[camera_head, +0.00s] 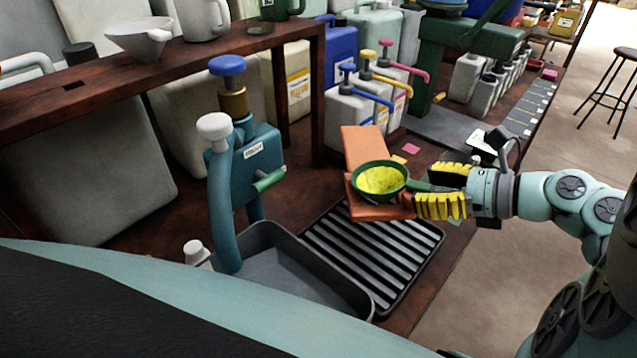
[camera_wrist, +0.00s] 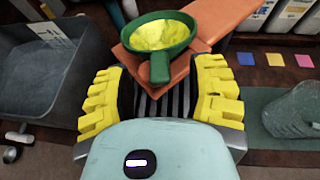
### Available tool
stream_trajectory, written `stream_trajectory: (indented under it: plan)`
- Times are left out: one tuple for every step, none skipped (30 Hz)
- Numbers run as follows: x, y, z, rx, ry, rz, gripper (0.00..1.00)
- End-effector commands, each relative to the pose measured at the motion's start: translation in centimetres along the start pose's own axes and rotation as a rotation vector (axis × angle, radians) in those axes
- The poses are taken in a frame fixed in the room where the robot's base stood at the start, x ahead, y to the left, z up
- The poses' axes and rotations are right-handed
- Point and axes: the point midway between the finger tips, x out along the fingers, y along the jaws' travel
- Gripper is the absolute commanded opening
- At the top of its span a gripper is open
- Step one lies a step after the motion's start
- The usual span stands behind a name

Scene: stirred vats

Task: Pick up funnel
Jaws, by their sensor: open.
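A green funnel-like vessel (camera_head: 380,180) with a handle and a yellow inside rests on an orange-brown block (camera_head: 361,143). In the wrist view the vessel (camera_wrist: 161,33) is straight ahead, its handle pointing back toward me. My gripper (camera_head: 425,187) is open, with a yellow ribbed finger on either side of that handle. In the wrist view gaps show between the handle and both fingers of my gripper (camera_wrist: 160,78). A white funnel-shaped vessel (camera_head: 140,36) stands on the wooden shelf at upper left. The underside of the green vessel is hidden.
A slatted dark grate (camera_head: 375,255) lies under the block, beside a grey basin (camera_head: 290,275). A teal pump (camera_head: 240,165) stands left of it. Jugs with coloured pumps (camera_head: 360,105) stand behind. A clear container (camera_wrist: 292,112) is right in the wrist view.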

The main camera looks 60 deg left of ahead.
Motion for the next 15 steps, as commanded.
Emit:
stream_trajectory:
  plan:
    - [0.08,0.05,0.04,-0.001,0.0,0.003,0.55]
    - [0.07,0.05,0.04,-0.001,0.0,0.003,0.58]
    - [0.06,0.05,0.04,-0.001,0.0,0.003,0.54]
    - [0.06,0.05,0.04,-0.001,0.0,0.003,0.51]
    - [0.05,0.05,0.04,-0.001,-0.001,0.003,0.48]
    - [0.05,0.05,0.04,-0.001,-0.001,0.003,0.43]
    - [0.04,0.05,0.04,-0.001,-0.001,0.003,0.4]
    - [0.04,0.05,0.04,-0.001,-0.001,0.003,0.37]
    - [0.03,0.05,0.03,-0.001,-0.001,0.003,0.33]
    - [0.02,0.04,0.04,-0.001,-0.001,0.003,0.3]
    - [0.02,0.04,0.04,-0.001,-0.001,0.002,0.27]
    - [0.01,0.04,0.04,-0.001,-0.001,0.002,0.23]
    - [0.01,0.04,0.04,-0.001,-0.001,0.002,0.2]
    - [0.0,0.03,0.03,0.0,-0.001,0.002,0.17]
    - [0.0,0.03,0.03,0.0,-0.001,0.002,0.12]
